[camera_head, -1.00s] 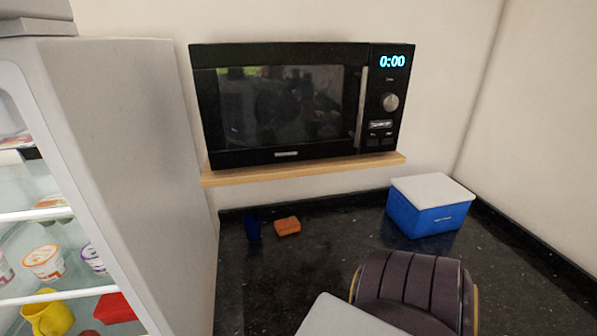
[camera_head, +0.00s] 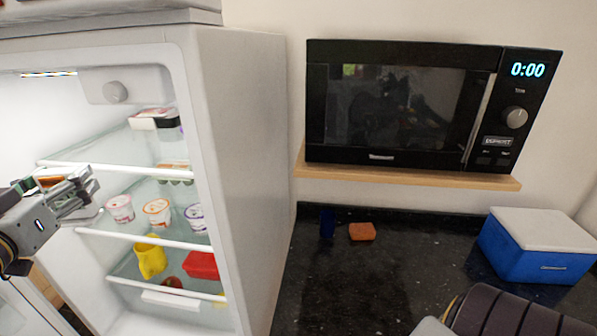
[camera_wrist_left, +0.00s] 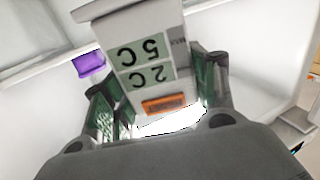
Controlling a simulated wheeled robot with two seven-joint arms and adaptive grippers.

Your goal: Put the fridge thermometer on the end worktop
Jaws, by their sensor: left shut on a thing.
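The fridge thermometer (camera_wrist_left: 147,62) is a pale block with two green displays reading 5C and 2C, upside down in the left wrist view, and an orange part at its near end. My left gripper (camera_wrist_left: 157,92) is shut on it, with a green-padded finger on each side. In the head view my left gripper (camera_head: 88,188) is at the left, in front of the open fridge's shelves; I cannot clearly make out the thermometer there. The end worktop (camera_head: 345,285) is dark speckled granite at the right, beyond the fridge's side wall. My right gripper is not in view.
The fridge (camera_head: 245,150) stands between my left gripper and the worktop. On the worktop are a dark blue item (camera_head: 327,223), an orange block (camera_head: 362,231) and a blue cool box (camera_head: 535,255). A microwave (camera_head: 400,110) sits on a wooden shelf (camera_head: 430,180) above. The worktop's middle is bare.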

